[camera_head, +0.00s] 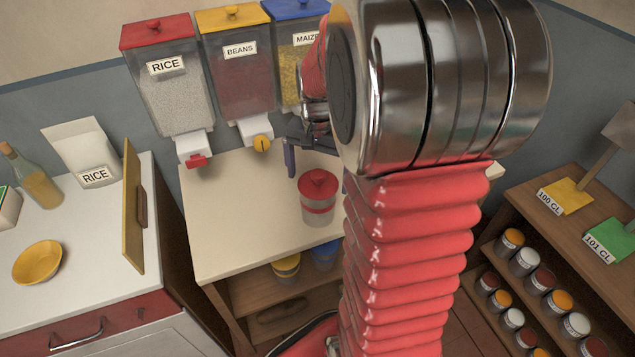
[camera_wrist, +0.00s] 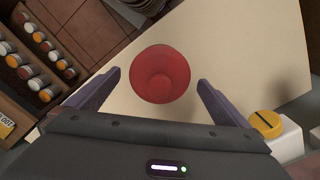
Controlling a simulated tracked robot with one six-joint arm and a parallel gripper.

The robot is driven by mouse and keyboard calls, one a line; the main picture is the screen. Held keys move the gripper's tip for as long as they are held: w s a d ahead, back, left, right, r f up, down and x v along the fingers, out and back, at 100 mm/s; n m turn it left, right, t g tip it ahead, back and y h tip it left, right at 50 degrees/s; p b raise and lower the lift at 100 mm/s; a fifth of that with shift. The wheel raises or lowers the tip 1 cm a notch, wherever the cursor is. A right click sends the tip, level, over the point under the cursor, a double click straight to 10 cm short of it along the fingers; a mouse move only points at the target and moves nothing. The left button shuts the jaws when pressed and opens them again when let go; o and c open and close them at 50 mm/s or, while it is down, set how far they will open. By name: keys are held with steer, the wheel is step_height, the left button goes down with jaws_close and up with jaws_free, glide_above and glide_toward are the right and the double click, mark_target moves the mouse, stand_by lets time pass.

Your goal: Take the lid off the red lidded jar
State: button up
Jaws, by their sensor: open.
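The red lidded jar (camera_head: 318,200) stands upright on the cream counter under the dispensers. It has a grey body with a red band, and its red lid (camera_head: 318,183) with a small knob is on top. In the wrist view the lid (camera_wrist: 160,74) shows from above, ahead of and between my fingertips. My gripper (camera_wrist: 151,82) is open and empty, its two dark fingers apart on either side of the jar's outline. In the head view my gripper (camera_head: 303,158) is just behind and above the jar, partly hidden by my arm. I cannot tell its exact height over the lid.
Rice (camera_head: 166,85), beans (camera_head: 238,70) and maize (camera_head: 297,60) dispensers hang behind the counter (camera_head: 235,215). The beans spout knob (camera_wrist: 266,124) is close to my gripper's right side. An upright yellow board (camera_head: 133,215) stands left. A shelf of small jars (camera_head: 525,270) is right.

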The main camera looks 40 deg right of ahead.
mark_target(318, 173)
steer(key=shift+c, duration=0.6)
steer(key=c, duration=1)
steer(key=shift+r, duration=0.15)
step_height(318, 173, up, 10)
steer(key=shift+f, duration=0.1)
